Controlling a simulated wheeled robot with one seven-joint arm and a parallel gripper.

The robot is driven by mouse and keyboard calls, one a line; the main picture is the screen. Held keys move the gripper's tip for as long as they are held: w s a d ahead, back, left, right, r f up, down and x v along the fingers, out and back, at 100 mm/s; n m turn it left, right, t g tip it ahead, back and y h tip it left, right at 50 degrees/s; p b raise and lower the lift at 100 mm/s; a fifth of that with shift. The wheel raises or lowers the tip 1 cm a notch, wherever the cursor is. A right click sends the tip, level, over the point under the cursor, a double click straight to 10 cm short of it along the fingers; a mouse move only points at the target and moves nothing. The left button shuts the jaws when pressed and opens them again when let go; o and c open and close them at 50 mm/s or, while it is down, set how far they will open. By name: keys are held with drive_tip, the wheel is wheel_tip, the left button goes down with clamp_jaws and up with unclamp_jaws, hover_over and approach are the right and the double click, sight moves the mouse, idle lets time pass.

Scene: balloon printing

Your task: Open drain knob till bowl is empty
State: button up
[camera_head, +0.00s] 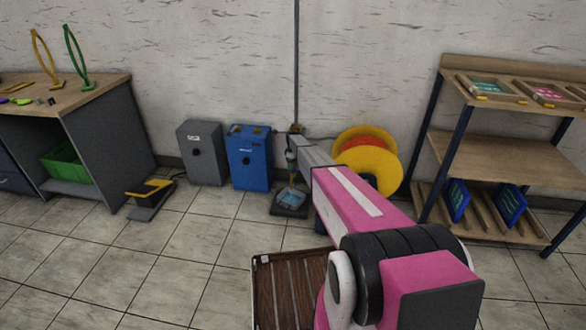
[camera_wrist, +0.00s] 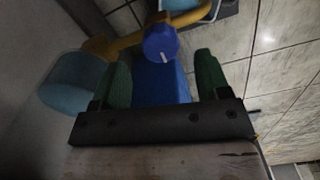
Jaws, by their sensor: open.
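In the wrist view, a round blue knob (camera_wrist: 160,43) with a white mark sits on a brass-coloured pipe (camera_wrist: 98,46). My gripper (camera_wrist: 164,66) is open, its green fingers on either side of a blue shape (camera_wrist: 160,80) below the knob. The knob appears at or just beyond the fingertips; I cannot tell whether they touch it. A teal cylinder (camera_wrist: 72,80) is at the left. Part of a light-blue bowl or basin (camera_wrist: 180,4) shows at the top edge. In the head view, a small light-blue bowl (camera_head: 291,197) stands on the floor; my arm hides the knob.
A blue box (camera_head: 248,160) and a grey box (camera_head: 201,155) stand against the wall. A yellow reel (camera_head: 368,163) is behind my arm. A wooden shelf (camera_head: 495,155) is right, a workbench (camera_head: 85,98) left. A black and yellow pedal (camera_head: 148,195) lies on the tiles. The left-centre floor is clear.

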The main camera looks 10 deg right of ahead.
wheel_tip(320, 180, up, 7)
drive_tip(key=shift+s, duration=0.1)
idle(0.3)
drive_tip(key=s+r+m, duration=0.4)
drive_tip(key=s+r, duration=0.2)
drive_tip(key=s, duration=1.3)
drive_tip(key=s+r+m, duration=0.4)
drive_tip(key=s+r, duration=0.3)
drive_tip(key=s, duration=1.2)
drive_tip(key=s+r+m, duration=0.4)
drive_tip(key=s+r, duration=0.2)
drive_tip(key=s, duration=1.3)
drive_tip(key=shift+a+r, duration=0.15)
drive_tip(key=shift+r, duration=0.25)
